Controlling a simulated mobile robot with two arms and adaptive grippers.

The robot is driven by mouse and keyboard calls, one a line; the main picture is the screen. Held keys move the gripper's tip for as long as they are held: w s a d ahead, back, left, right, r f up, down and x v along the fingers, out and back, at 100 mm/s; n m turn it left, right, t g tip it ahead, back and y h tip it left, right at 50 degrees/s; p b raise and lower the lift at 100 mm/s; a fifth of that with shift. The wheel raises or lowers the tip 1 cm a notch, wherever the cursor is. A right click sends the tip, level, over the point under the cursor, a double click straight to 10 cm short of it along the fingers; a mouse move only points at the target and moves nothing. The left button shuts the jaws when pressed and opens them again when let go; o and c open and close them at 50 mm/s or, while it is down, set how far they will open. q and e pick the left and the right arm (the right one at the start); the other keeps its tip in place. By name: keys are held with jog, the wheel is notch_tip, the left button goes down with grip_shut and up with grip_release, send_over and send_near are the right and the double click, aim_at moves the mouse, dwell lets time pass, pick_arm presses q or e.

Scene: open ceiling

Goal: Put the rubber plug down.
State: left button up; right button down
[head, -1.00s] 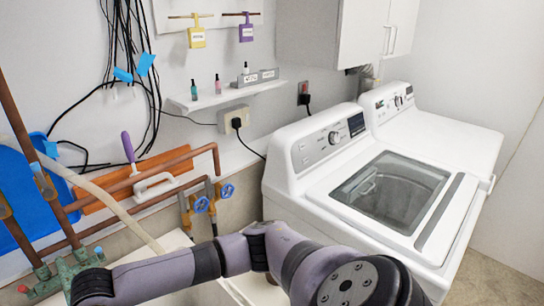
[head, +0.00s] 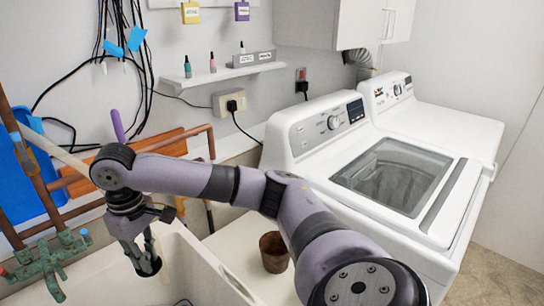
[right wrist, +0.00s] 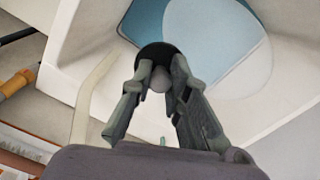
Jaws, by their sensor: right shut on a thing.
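The rubber plug (head: 150,267) is a dark round disc at the tips of my right gripper (head: 147,252). In the right wrist view the black plug (right wrist: 143,53) shows behind and between the two fingers (right wrist: 163,68), which are shut on it. The gripper points down over the white sink basin (head: 190,278), with the plug in the air within the sink's outline. How high it is above the sink bottom I cannot tell. My left gripper is not in view.
A brown cup (head: 273,252) stands on the pale surface right of the sink. The white washer (head: 400,210) is farther right. Green taps and copper pipes (head: 42,265) are at the left. In the right wrist view, a blue area (right wrist: 195,22) lies beyond the plug.

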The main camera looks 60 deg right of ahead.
jog(key=w+d+b, duration=0.2)
jog(key=w+d, duration=0.2)
jog(key=d, duration=0.3)
jog(key=n+b, duration=0.4)
jog(key=b, duration=0.1)
send_over(238, 247)
notch_tip(238, 247, down, 20)
jog(key=shift+d+f, duration=0.1)
jog(key=shift+f, duration=2.3)
jog(key=shift+f, duration=0.15)
jog(key=c, duration=1.5)
grip_release()
jog(key=shift+c, duration=0.2)
